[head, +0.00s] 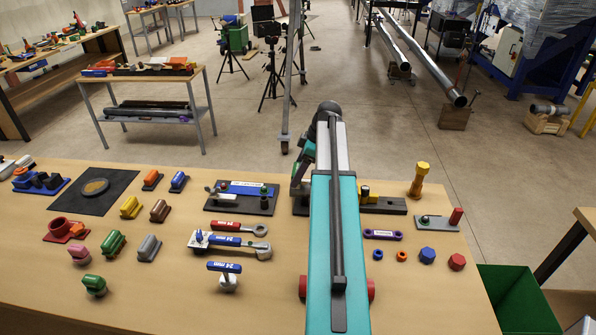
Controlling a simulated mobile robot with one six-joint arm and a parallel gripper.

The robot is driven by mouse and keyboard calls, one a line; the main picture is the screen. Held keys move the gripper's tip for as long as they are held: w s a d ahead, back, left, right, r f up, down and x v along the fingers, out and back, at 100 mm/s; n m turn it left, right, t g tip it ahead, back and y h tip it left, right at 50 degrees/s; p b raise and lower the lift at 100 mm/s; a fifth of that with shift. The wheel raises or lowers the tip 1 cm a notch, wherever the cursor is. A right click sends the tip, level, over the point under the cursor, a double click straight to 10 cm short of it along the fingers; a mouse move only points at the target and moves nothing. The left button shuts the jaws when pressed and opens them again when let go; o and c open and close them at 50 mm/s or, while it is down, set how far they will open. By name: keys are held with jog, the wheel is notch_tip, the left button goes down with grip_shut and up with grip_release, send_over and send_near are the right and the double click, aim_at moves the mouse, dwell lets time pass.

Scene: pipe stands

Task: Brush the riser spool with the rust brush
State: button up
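Several small block-shaped tools with raised grips, which look like brushes, stand on the left half of the wooden table. The brown one (160,210) best fits the rust brush, though I cannot read a label on it. An orange one (152,179) stands behind it and a yellow one (131,206) to its left. I cannot identify the riser spool with certainty; no piece is clearly marked as it. My teal arm reaches over the table's middle. My gripper (300,182) is mostly hidden beside and behind the arm, near the dark plates, and its fingers cannot be made out.
A dark plate with a blue part (251,189) lies left of my arm. Wrenches (230,243) lie in front of it. A yellow post (419,180) stands to the right. A green bin (518,300) is off the table's right edge. Bare tabletop lies front left.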

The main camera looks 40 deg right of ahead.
jog(key=shift+f, duration=0.45)
jog(key=shift+s+d+r, duration=0.15)
jog(key=shift+s+d, duration=0.55)
jog(key=shift+s, duration=0.2)
jog(key=shift+w+a+b, duration=0.45)
jog(key=shift+w+a, duration=0.3)
jog(key=shift+w, duration=0.15)
dwell(0.3)
jog(key=shift+s+d, duration=0.75)
jog(key=shift+s, duration=0.15)
jog(key=shift+w, duration=0.1)
